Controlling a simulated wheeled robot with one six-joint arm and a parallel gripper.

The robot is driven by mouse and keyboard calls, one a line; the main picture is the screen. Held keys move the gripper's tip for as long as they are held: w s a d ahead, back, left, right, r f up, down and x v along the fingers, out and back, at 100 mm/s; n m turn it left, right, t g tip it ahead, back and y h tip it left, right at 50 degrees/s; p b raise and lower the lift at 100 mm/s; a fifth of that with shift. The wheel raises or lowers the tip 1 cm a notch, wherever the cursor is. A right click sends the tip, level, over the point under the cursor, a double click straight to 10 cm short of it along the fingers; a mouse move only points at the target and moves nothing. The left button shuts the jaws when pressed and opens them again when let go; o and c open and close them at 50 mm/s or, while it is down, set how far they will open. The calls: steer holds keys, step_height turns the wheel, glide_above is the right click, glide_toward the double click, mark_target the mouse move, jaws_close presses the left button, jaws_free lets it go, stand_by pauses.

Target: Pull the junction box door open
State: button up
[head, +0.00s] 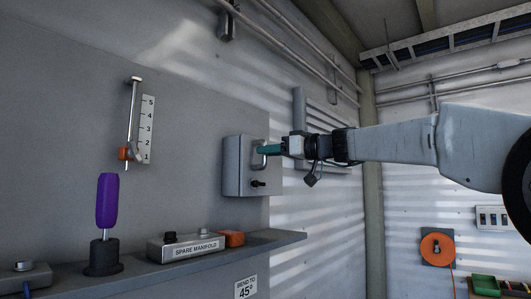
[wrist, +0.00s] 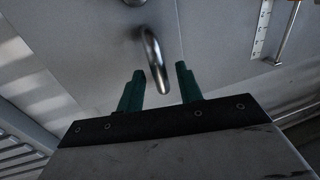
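The junction box (head: 236,166) is a grey box on the wall, with its door shut as far as I can see. Its curved metal handle (head: 260,155) stands out from the door, and a small black knob (head: 258,184) sits below it. My gripper (head: 262,150) is at the handle, reaching in from the right. In the wrist view, the handle (wrist: 152,52) comes down between the two green fingertips of my gripper (wrist: 160,72). The fingers are apart, with gaps on both sides of the handle.
A shelf (head: 285,238) below the box carries a spare manifold (head: 185,248), an orange block (head: 232,239) and a purple-handled tool (head: 107,200). A numbered scale (head: 148,128) with a slider is on the wall at left. A louvred panel (head: 312,120) is behind my arm.

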steer(key=shift+x, duration=1)
jaws_close()
steer(key=shift+d, duration=0.2)
steer(key=shift+s+a, duration=0.1)
steer(key=shift+a, duration=0.05)
